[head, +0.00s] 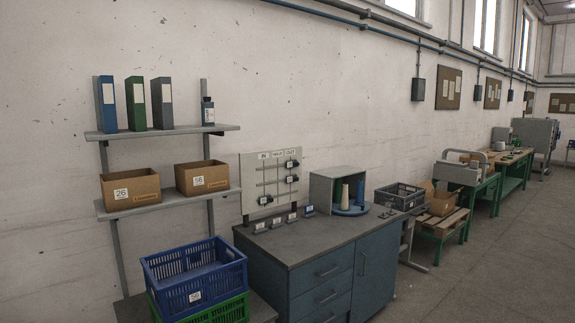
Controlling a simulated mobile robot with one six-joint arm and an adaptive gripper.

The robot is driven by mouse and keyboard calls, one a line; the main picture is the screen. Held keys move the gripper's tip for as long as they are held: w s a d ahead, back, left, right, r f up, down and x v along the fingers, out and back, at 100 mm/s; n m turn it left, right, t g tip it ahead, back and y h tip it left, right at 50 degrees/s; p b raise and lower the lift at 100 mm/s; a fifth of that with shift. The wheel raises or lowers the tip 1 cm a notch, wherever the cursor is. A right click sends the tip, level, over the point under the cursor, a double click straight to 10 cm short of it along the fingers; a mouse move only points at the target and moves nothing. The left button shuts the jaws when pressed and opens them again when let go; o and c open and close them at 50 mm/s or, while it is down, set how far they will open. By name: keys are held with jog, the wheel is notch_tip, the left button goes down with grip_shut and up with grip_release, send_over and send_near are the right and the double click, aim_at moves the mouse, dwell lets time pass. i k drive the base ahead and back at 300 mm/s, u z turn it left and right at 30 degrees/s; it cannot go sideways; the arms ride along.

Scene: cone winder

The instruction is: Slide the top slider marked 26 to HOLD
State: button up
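A grey slider board (249,186) stands upright against the wall at the back left of the workbench. Its header reads IN, HOLD and OUT from left to right. The top slider (292,164) has a dark knob at the right end of its rail, under OUT. The middle slider (292,179) is also at the right, just below it. The bottom slider (265,200) is at the left, under IN. The number marks on the sliders are too small to read. My gripper is not in view.
The workbench (325,241) has several small tags in front of the board and an open grey box (321,189) holding cones. Left are shelves with cardboard boxes labelled 26 (130,193) and 16 (206,178), above a blue crate (171,270).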

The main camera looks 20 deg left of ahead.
aim_at(290, 164)
jog(key=u, duration=0.35)
jog(key=i, duration=0.95)
jog(key=u, duration=0.75)
jog(key=i, duration=2.5)
jog(key=z, duration=0.3)
